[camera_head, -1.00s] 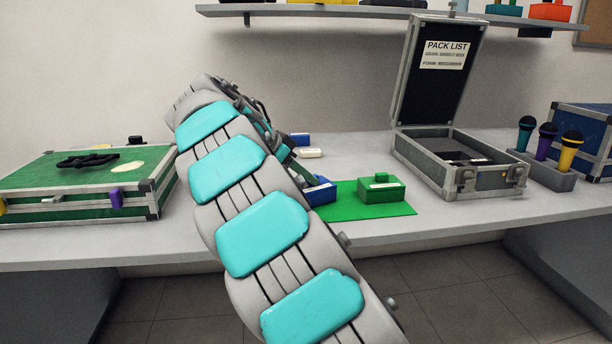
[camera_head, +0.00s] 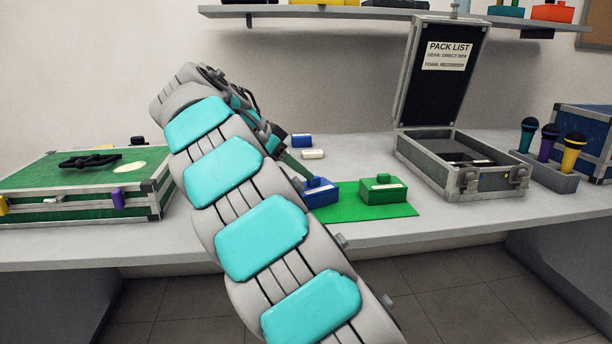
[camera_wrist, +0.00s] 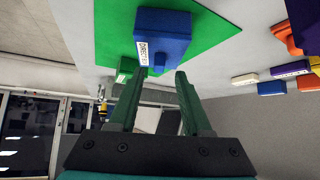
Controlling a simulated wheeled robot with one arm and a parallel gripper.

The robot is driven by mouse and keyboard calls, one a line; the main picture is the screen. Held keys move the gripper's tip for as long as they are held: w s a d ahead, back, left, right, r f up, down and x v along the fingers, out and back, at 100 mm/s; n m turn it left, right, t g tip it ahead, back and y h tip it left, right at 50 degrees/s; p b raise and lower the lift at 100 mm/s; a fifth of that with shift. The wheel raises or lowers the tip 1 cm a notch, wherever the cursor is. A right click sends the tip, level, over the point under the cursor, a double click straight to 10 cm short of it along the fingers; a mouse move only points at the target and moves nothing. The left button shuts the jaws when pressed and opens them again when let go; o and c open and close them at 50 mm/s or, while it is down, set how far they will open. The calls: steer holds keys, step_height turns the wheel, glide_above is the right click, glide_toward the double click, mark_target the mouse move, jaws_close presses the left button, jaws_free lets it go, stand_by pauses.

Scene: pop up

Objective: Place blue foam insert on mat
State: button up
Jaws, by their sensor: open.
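The blue foam insert (camera_head: 320,193) sits on the left part of the green mat (camera_head: 345,212), its left side partly hidden by my arm. In the wrist view the blue insert (camera_wrist: 176,36), with a white label, rests on the green mat (camera_wrist: 215,25). My gripper (camera_wrist: 154,76) is open and empty, its green fingers apart from the insert and pointing towards it. In the head view my arm hides most of the gripper.
A green insert (camera_head: 383,190) sits on the mat right of the blue one. An open case (camera_head: 470,182) with a pack list stands behind right, beside microphones (camera_head: 548,145). A closed green case (camera_head: 85,190) is at left. Small blue (camera_head: 301,140) and white (camera_head: 313,154) blocks lie behind.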

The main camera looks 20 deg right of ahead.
steer(key=p+v, duration=0.4)
steer(key=v, duration=0.4)
steer(key=shift+r, duration=0.25)
steer(key=shift+a, duration=0.15)
steer(key=s+d+f+n+g+y, duration=0.15)
steer(key=s+f+n, duration=0.3)
steer(key=s, duration=0.45)
steer(key=s+d+f+n+g+y, duration=0.1)
steer(key=s+d+f+n+y, duration=0.3)
steer(key=s, duration=0.6)
steer(key=s+a+f+n+y, duration=0.1)
steer(key=s+a+f+n, duration=0.1)
steer(key=s+a+f, duration=0.2)
steer(key=s+a+f+n+y, duration=0.1)
steer(key=s+a+f+n, duration=0.2)
steer(key=s+f, duration=0.4)
steer(key=s+a+f+n+y, duration=0.1)
steer(key=s+a+f+n, duration=0.2)
steer(key=s, duration=0.8)
step_height(320, 180, down, 3)
steer(key=a, duration=0.2)
steer(key=shift+a+y, duration=0.3)
steer(key=shift+y, duration=0.05)
